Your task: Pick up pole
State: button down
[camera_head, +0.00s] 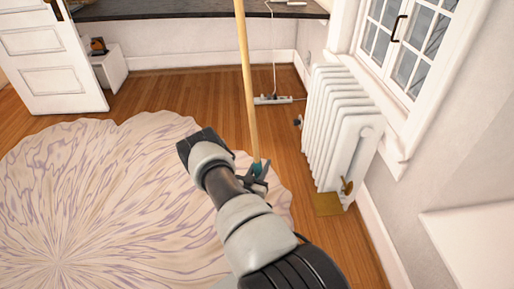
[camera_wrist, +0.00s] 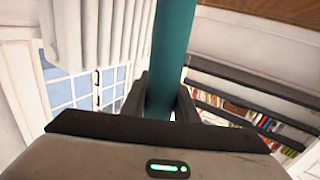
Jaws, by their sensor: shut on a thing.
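The pole (camera_head: 245,80) is long and thin, pale wood along most of its length with a teal part at its lower end. It stands nearly upright in the head view and runs out of the top edge. My gripper (camera_head: 259,174) is shut on the pole at the teal part. In the wrist view the teal part of the pole (camera_wrist: 172,50) rises between the two dark fingers of my gripper (camera_wrist: 160,98). Whether the pole's lower end touches the floor cannot be told.
A white radiator (camera_head: 335,125) stands right of the pole under a window (camera_head: 405,40). A power strip (camera_head: 272,100) with a cord lies on the floor behind. A wavy-edged rug (camera_head: 90,190) covers the left floor. A dark counter (camera_head: 160,10) runs along the back.

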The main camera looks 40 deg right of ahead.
aim_at(251, 105)
notch_tip(251, 105, up, 10)
jog(key=p, duration=0.3)
jog(key=shift+r, duration=0.15)
notch_tip(251, 105, up, 17)
jog(key=p, duration=1)
dwell(0.4)
